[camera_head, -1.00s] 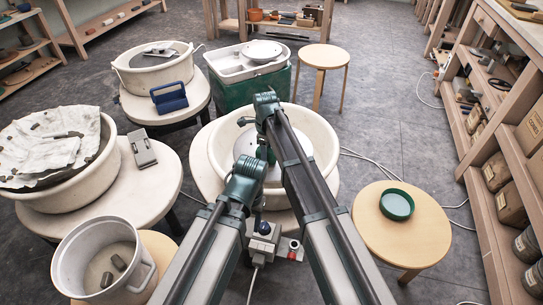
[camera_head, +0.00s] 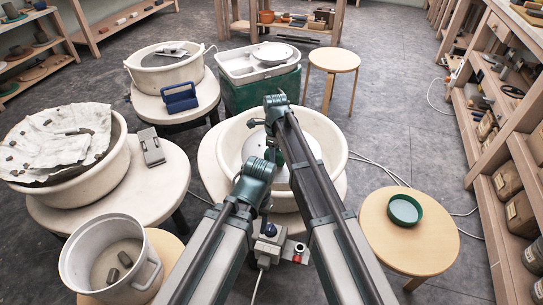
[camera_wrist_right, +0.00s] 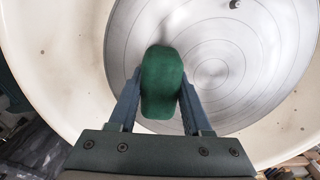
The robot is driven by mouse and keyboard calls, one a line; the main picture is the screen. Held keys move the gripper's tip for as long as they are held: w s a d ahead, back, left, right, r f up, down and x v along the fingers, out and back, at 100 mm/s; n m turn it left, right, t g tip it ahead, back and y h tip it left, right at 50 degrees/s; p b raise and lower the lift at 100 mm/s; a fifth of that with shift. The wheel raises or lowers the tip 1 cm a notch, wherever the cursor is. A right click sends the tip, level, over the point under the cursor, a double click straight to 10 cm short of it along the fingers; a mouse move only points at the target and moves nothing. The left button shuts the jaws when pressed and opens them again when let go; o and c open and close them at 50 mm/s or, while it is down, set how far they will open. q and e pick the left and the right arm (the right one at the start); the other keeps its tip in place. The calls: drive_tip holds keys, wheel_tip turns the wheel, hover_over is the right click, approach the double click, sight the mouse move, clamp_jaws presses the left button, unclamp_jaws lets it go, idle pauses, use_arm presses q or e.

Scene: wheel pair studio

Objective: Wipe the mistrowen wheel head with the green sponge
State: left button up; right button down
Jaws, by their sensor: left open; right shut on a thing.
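The grey wheel head (camera_head: 254,143), a round disc with ring lines, sits in a large cream basin in the middle of the head view. It fills much of the right wrist view (camera_wrist_right: 258,90), with a blurred pale patch and a dark knob on it. No name is readable. My right gripper (camera_wrist_right: 162,84) is shut on the green sponge (camera_wrist_right: 160,102), which is over the wheel head; I cannot tell whether they touch. The sponge shows partly between my arms in the head view (camera_head: 281,157). My left gripper (camera_head: 266,203) is open over the basin's near side, partly hidden by its arm.
A cloth-covered basin (camera_head: 60,140) is at left, with a white pot (camera_head: 107,220) below it. A stool with a green dish (camera_head: 404,210) stands at right. A blue object (camera_head: 180,99) and another basin (camera_head: 166,72) are behind left. Shelves line the right side.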

drive_tip(key=shift+d+f+b, duration=0.1)
drive_tip(key=shift+f+b, duration=0.55)
idle(0.4)
drive_tip(key=shift+r, duration=0.1)
drive_tip(key=shift+s+d, duration=0.4)
drive_tip(key=shift+d, duration=0.45)
drive_tip(key=shift+w, duration=0.1)
idle(1.1)
drive_tip(key=shift+w+a, duration=0.3)
drive_tip(key=shift+a, duration=0.6)
drive_tip(key=shift+w+a, duration=0.25)
drive_tip(key=shift+a, duration=0.6)
